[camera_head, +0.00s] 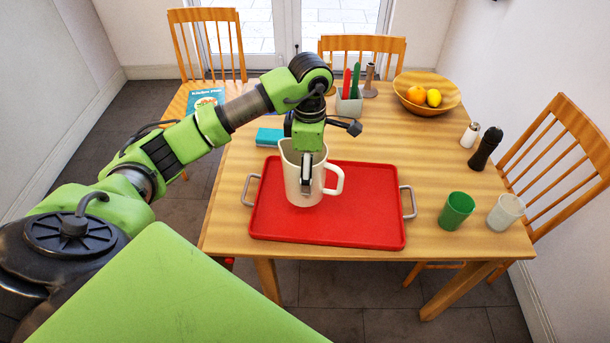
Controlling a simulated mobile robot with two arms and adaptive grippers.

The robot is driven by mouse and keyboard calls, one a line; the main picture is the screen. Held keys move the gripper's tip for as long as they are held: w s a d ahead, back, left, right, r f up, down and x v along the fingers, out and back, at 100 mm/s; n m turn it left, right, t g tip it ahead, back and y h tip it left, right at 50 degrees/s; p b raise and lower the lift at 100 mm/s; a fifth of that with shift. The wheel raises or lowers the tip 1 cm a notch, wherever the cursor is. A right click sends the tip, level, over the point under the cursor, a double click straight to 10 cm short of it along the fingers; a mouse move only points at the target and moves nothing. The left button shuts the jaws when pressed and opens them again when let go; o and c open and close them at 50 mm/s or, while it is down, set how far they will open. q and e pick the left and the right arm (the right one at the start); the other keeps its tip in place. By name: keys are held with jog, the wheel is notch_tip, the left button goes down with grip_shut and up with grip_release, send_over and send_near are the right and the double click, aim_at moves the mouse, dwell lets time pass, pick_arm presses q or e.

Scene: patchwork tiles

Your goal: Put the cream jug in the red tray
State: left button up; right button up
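The cream jug (290,180) is upright over the left half of the red tray (360,215), its handle pointing right. Whether its base touches the tray or hangs just above it is hard to tell. My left gripper (307,172) comes down from above at the jug's rim. One finger lies against the outside of the near wall; the other is hidden, seemingly inside the jug. The gripper looks shut on the jug's wall. My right gripper is not in view.
On the wooden table (232,170) stand a green cup (456,210), a pale cup (505,212), a white shaker (470,135), a dark pepper mill (485,149), a fruit bowl (445,105) and a utensil holder (348,107). A blue item (268,137) lies behind the jug. Chairs surround the table.

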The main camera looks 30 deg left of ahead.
pick_arm(q)
jog(key=f, duration=0.1)
jog(key=w+a+f, duration=0.1)
jog(key=f, duration=0.1)
jog(key=shift+w+a, duration=0.4)
jog(key=shift+w+a+f+p, duration=0.15)
jog(key=shift+a+f+p, duration=0.1)
jog(key=shift+f+p, duration=0.05)
notch_tip(320, 180, down, 3)
jog(key=shift+r+p, duration=0.1)
jog(key=shift+p, duration=0.65)
jog(key=shift+f, duration=0.2)
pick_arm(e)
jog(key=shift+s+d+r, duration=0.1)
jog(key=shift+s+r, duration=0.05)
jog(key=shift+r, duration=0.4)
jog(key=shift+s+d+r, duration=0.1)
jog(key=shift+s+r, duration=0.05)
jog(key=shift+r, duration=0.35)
pick_arm(q)
jog(key=o, duration=1.7)
